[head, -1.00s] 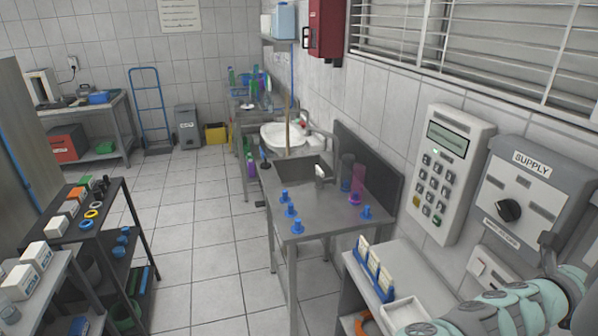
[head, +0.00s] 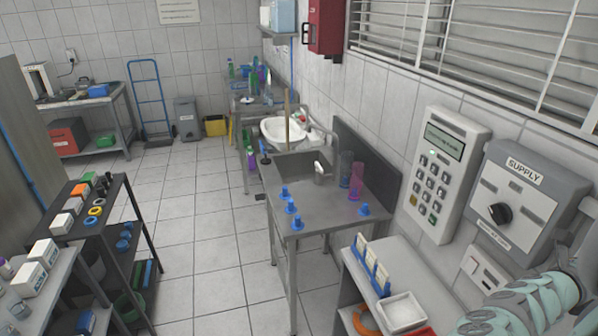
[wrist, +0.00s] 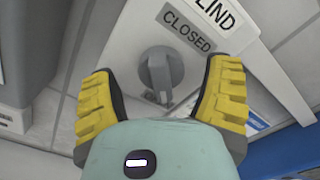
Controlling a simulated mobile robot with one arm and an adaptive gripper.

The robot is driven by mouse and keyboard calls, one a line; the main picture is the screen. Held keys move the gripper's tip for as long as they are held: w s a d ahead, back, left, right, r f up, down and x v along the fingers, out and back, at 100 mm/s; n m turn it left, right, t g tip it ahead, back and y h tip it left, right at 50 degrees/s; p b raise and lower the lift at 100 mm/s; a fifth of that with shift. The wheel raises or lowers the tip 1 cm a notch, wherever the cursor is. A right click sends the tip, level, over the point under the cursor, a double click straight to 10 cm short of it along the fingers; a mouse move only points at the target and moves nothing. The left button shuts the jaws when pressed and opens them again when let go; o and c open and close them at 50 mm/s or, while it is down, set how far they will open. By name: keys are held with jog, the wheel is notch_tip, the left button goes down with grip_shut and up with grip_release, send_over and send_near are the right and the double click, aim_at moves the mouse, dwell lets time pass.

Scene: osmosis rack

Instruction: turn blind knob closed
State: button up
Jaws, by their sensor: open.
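The blind knob (wrist: 161,74) is a grey round knob with a raised grip on a pale panel (wrist: 128,50) in the wrist view. A grey "CLOSED" label (wrist: 188,31) and part of a "BLIND" label (wrist: 218,12) lie above and right of it. My gripper (wrist: 164,72) is open, with one yellow ridged finger on each side of the knob in the picture. Both fingers look apart from the knob, though depth is hard to judge. The gripper's tips do not show in the head view, where only my arm enters at the lower right.
In the head view, a SUPPLY box (head: 526,197) with a black knob and a keypad unit (head: 441,170) hang on the right wall. Window slats (head: 470,45) are above. A white-topped bench (head: 385,250) with a blue rack stands below; open tiled floor (head: 215,250) lies left.

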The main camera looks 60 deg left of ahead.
jog(key=shift+w+d, duration=0.2)
jog(key=shift+w, duration=0.1)
jog(key=shift+f, duration=0.1)
jog(key=c, duration=1.2)
